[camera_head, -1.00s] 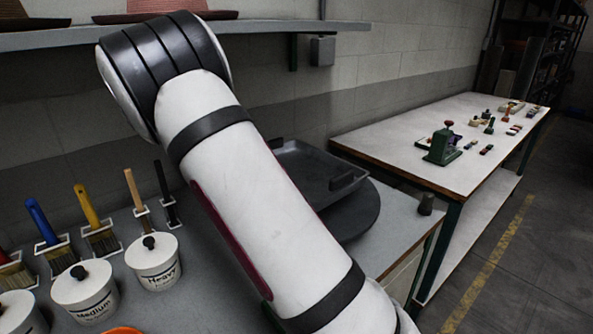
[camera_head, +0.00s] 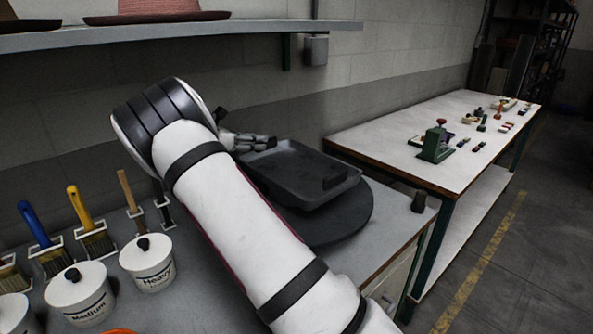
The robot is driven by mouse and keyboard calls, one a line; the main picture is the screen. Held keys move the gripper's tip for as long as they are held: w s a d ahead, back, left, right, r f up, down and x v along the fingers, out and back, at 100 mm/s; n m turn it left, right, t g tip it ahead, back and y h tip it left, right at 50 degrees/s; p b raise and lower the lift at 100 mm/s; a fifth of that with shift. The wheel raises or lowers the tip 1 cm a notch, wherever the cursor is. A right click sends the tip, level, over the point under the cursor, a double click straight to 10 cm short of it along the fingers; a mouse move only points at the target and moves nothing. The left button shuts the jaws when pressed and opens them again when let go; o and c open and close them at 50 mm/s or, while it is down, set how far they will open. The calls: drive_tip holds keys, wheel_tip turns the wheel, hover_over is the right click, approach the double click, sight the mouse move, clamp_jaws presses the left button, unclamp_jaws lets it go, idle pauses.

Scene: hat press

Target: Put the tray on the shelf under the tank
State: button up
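The tray (camera_head: 298,172) is a dark grey rectangular pan with raised handles. It rests on or just above a round dark disc (camera_head: 335,222) on the near bench; I cannot tell whether it touches. My gripper (camera_head: 262,142) is at the tray's far left edge, partly hidden behind my arm. Its fingers lie close to the tray's rim or handle there, but whether they close on it does not show. No tank is recognisable in view, nor a shelf under one.
A wall shelf (camera_head: 250,32) with hats (camera_head: 160,10) runs above my arm. Brushes (camera_head: 88,222) and lidded pots (camera_head: 148,262) stand on the left of the bench. A small dark weight (camera_head: 418,202) sits at its right end. A white table (camera_head: 400,125) with tools stands beyond.

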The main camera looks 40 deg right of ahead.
drive_tip(key=x, duration=0.5)
drive_tip(key=shift+f, duration=0.3)
clamp_jaws()
